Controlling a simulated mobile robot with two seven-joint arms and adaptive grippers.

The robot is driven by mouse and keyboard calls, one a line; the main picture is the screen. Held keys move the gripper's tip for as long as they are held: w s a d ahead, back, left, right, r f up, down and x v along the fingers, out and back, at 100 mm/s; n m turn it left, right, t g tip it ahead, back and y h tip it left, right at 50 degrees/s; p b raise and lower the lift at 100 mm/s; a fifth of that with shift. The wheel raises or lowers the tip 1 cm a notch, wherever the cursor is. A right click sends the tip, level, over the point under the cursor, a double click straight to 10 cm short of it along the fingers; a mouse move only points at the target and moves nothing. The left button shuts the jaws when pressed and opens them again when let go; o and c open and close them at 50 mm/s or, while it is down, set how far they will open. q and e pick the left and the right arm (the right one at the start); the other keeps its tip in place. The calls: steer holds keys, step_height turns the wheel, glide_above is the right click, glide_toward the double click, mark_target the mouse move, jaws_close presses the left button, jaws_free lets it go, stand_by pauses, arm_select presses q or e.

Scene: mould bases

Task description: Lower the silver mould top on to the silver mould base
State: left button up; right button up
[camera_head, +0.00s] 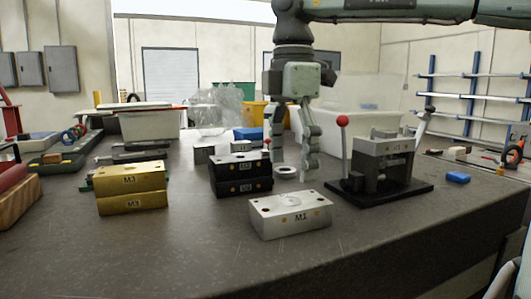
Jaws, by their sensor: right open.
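A silver mould block (291,216) marked M1 lies on the near middle of the dark bench. Only one silver M1 block shows clearly, with holes in its upper face; I cannot tell from this view whether it is the base, the top, or both closed together. My right gripper (294,174) points down from above, behind the silver block and apart from it. Its fingers are spread and nothing is between them. My left gripper is not in view.
A black M2 pair (241,175) and a gold M3 pair (131,189) stand stacked to the left. A press with a red-knobbed lever (382,160) stands right. The front bench is clear.

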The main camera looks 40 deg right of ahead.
mark_target(291, 201)
steer(key=shift+f, duration=0.3)
steer(key=shift+s+f, duration=0.25)
steer(key=shift+f, duration=0.95)
step_height(291, 201, down, 4)
steer(key=shift+r, duration=0.25)
steer(key=shift+w+f, duration=0.1)
steer(key=shift+f, duration=0.45)
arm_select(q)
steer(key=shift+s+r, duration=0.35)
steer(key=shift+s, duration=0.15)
arm_select(e)
steer(key=shift+r, duration=0.1)
jaws_close()
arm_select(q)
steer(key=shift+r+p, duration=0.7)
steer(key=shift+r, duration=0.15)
arm_select(e)
steer(key=shift+r, duration=1.5)
